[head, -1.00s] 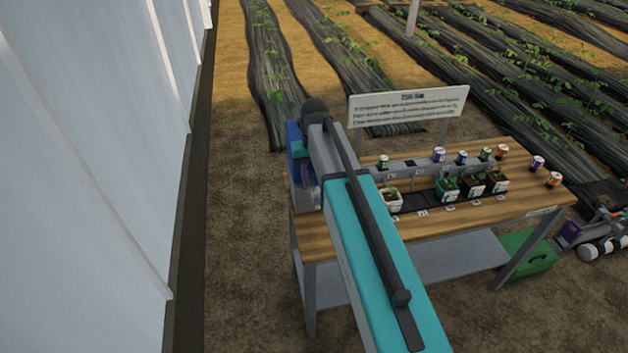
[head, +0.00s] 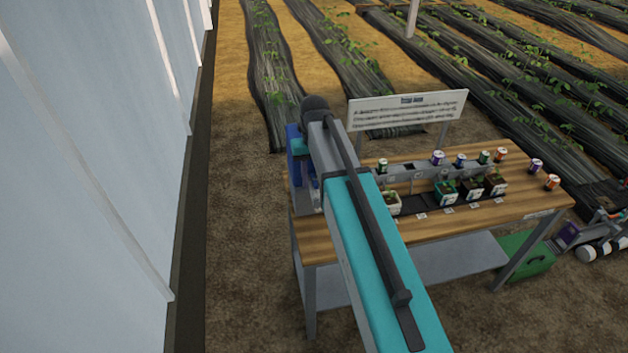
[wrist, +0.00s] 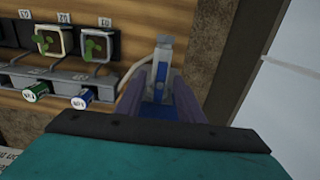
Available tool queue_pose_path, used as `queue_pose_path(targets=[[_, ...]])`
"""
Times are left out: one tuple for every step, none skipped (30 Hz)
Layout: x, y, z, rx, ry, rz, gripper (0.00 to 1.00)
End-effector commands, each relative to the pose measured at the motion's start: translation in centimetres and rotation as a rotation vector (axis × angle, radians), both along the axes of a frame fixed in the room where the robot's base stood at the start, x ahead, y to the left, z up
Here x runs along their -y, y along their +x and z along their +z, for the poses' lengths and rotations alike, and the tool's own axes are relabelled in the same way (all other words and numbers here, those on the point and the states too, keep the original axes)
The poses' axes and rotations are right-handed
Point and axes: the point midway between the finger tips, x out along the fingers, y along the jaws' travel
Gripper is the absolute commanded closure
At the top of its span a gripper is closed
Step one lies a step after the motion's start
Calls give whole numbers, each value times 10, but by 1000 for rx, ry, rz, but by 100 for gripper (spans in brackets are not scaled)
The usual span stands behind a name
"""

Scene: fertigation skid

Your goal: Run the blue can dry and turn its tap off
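The blue can (wrist: 81,101) shows in the wrist view at the planter rail (wrist: 60,80), beside a green can. In the head view my arm appears to hide it. The purple fingers of my gripper (wrist: 160,85) are to the right of the blue can, apart from it. A pale grey upright piece (wrist: 163,58) shows at and beyond the fingertips, with a blue patch (wrist: 160,108) between the fingers. I cannot tell whether the fingers touch the grey piece. The can's tap cannot be made out. In the head view the fingers are hidden.
The wooden table (head: 335,240) carries potted seedlings, more cans on and beside the rail, and a sign (head: 405,110) behind. A pale hose (wrist: 122,75) runs beside the fingers. A white wall (head: 90,150) stands left. A green case (head: 525,260) is below the table's right end.

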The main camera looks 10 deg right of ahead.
Motion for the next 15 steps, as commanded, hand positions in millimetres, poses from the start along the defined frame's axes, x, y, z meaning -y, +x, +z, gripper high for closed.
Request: queue_pose_path(targets=[[0,0,7,0,0,0,66],[0,0,9,0,0,0,66],[0,0,12,0,0,0,66],[0,0,15,0,0,0,66],[0,0,17,0,0,0,66],[0,0,20,0,0,0,66],[0,0,22,0,0,0,66],[0,0,24,0,0,0,66],[0,0,28,0,0,0,66],[0,0,30,0,0,0,66],[0,0,32,0,0,0,66],[0,0,35,0,0,0,66],[0,0,38,0,0,0,66],[0,0,40,0,0,0,66],[0,0,43,1,0,0,66]])
